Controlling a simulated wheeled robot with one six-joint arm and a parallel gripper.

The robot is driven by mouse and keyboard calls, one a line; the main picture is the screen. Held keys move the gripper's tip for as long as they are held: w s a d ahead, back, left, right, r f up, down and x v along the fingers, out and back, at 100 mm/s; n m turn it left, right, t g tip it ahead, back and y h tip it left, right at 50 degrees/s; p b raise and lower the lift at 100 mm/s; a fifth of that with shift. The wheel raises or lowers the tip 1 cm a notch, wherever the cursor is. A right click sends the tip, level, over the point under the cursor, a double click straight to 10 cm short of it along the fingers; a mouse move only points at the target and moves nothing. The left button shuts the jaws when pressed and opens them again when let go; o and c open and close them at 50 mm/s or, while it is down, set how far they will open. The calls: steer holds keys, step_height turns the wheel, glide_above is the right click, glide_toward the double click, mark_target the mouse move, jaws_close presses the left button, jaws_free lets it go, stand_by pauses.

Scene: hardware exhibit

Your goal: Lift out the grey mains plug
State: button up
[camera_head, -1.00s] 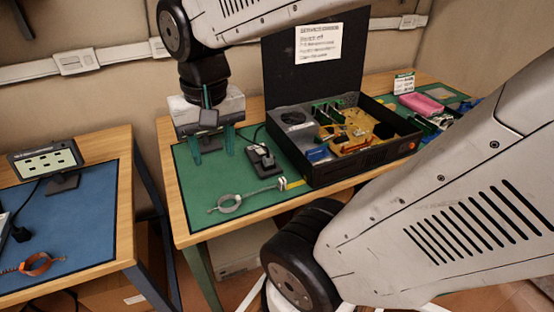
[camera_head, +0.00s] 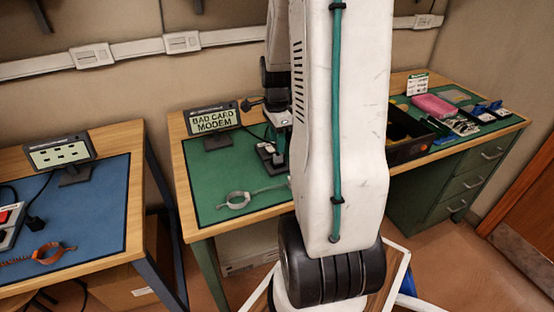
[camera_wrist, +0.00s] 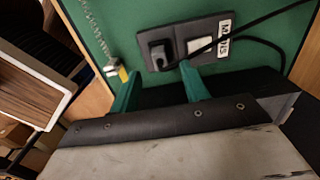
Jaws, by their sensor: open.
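The grey mains plug (camera_wrist: 158,56) sits in the left half of a dark socket block marked MAINS (camera_wrist: 181,32), beside a white switch (camera_wrist: 199,44). A black cable runs off to the right. In the head view the block (camera_head: 264,149) lies on the green mat, and the plug is hard to make out there. My gripper (camera_wrist: 158,69) is open and empty. In the wrist picture its green fingertips are on either side of the plug, and I cannot tell how far above. In the head view my gripper (camera_head: 281,150) is right at the block, partly hidden by my arm.
A sign reading BAD CARD MODEM (camera_head: 212,121) stands behind. A black case (camera_head: 405,143) is partly hidden by my arm.

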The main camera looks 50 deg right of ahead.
step_height(320, 180, down, 5)
steer(key=shift+s+d, duration=0.1)
steer(key=shift+d, duration=0.05)
steer(key=c, duration=0.8)
steer(key=shift+c, duration=0.2)
steer(key=shift+r, duration=0.1)
step_height(320, 180, up, 10)
